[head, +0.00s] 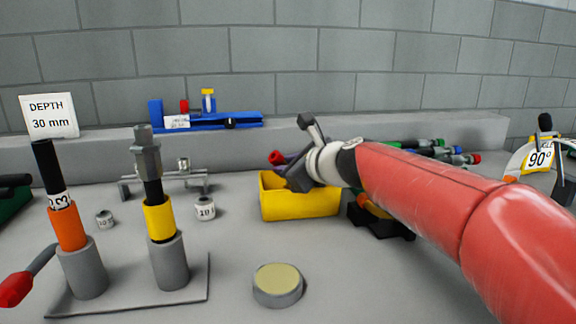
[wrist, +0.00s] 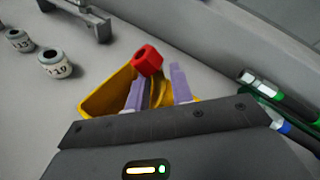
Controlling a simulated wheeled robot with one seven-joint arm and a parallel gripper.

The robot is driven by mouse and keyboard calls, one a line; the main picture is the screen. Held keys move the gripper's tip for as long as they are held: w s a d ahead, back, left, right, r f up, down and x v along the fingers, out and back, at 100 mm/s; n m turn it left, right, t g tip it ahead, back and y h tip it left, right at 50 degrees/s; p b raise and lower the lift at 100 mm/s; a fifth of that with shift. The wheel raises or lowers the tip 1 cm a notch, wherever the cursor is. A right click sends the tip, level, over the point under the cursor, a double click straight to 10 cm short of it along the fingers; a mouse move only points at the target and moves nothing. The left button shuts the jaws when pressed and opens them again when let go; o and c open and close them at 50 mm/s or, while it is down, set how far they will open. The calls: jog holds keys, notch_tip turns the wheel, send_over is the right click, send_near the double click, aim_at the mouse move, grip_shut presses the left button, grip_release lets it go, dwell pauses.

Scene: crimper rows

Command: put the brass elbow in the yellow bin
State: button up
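The yellow bin (head: 300,205) stands mid-table in the head view, and its yellow wall also shows in the wrist view (wrist: 103,97). My gripper (head: 288,160) is over the bin, pointing left. In the wrist view its two purple fingers (wrist: 160,82) stand apart with a gap between them. A red piece with a dark opening (wrist: 147,60) is at the left fingertip, apart from the right one; it also shows in the head view (head: 277,158). I cannot tell whether it touches the finger. I see no clearly brass elbow. The bin's inside is mostly hidden.
Two grey posts with tool handles (head: 168,262) stand at front left, near a round button (head: 278,284). Small marked rings (head: 205,208) lie left of the bin. A black stand (head: 385,225) is right of it, partly behind my arm. A blue tool (head: 220,122) lies on the back ledge.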

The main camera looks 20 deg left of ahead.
jog(key=shift+o, duration=1.3)
jog(key=shift+f, duration=0.4)
jog(key=shift+r, duration=0.1)
jog(key=shift+r+p, duration=0.4)
jog(key=shift+p, duration=0.1)
jog(key=shift+s+d+r, duration=0.1)
jog(key=shift+d+r, duration=0.1)
jog(key=shift+d, duration=0.05)
jog(key=b+v, duration=0.1)
jog(key=v, duration=1)
jog(key=shift+d+r, duration=0.15)
jog(key=shift+r, duration=0.1)
jog(key=shift+s, duration=0.1)
